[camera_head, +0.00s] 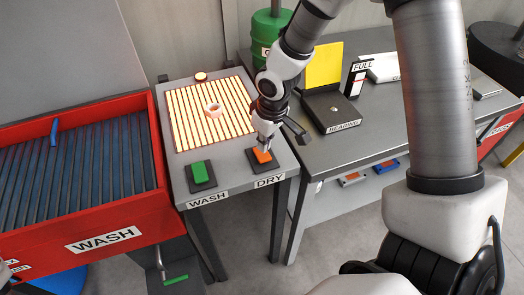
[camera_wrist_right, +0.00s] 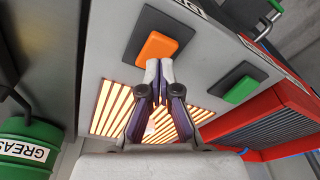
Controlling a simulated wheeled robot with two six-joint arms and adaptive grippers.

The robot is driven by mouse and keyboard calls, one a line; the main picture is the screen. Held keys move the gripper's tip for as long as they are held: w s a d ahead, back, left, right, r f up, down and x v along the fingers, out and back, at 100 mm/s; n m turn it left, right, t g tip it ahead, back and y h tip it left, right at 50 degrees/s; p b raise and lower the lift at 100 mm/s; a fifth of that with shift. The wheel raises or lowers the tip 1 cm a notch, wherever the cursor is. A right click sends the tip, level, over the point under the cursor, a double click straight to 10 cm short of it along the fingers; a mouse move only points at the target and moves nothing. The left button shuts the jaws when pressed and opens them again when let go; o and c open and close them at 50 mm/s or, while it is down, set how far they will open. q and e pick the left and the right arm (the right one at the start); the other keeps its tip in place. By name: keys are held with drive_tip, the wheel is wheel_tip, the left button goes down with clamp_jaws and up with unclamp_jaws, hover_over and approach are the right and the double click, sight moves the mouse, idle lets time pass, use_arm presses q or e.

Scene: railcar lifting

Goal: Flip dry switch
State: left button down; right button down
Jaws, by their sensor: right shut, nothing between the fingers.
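The dry switch (camera_head: 262,155) is an orange rocker on a dark plate above the DRY label, at the front right of the grey stand. It also shows in the right wrist view (camera_wrist_right: 157,47). My right gripper (camera_head: 266,143) is shut and empty, its fingertips right at the orange rocker. In the right wrist view its closed fingertips (camera_wrist_right: 159,68) overlap the rocker's near edge; whether they touch cannot be told. A green wash switch (camera_head: 199,172) sits to the left on the same stand.
A glowing slatted panel (camera_head: 185,105) with a pale ring (camera_head: 213,110) on it lies behind the switches. A red wash tank (camera_head: 75,240) stands at left. A bench with a black bearing block (camera_head: 333,108) stands at right, and a green drum (camera_head: 268,27) behind.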

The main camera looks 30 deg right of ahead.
sight(263, 155)
drive_tip(key=shift+f+b, duration=1.45)
drive_tip(key=shift+f, duration=0.05)
idle(1.1)
wheel_tip(263, 155, up, 7)
drive_tip(key=p, duration=0.6)
drive_tip(key=shift+r+p, duration=0.1)
drive_tip(key=shift+p, duration=0.25)
drive_tip(key=s+a+f+m+g, duration=0.1)
drive_tip(key=s+a+f+g, duration=0.2)
drive_tip(key=s+f, duration=0.9)
drive_tip(key=s+a+f+m+g, duration=0.2)
drive_tip(key=s+f, duration=0.9)
drive_tip(key=s, duration=0.3)
drive_tip(key=w+t, duration=0.2)
drive_tip(key=w, duration=0.1)
drive_tip(key=w+d+m+t, duration=0.1)
drive_tip(key=w, duration=0.1)
drive_tip(key=shift+f, duration=0.15)
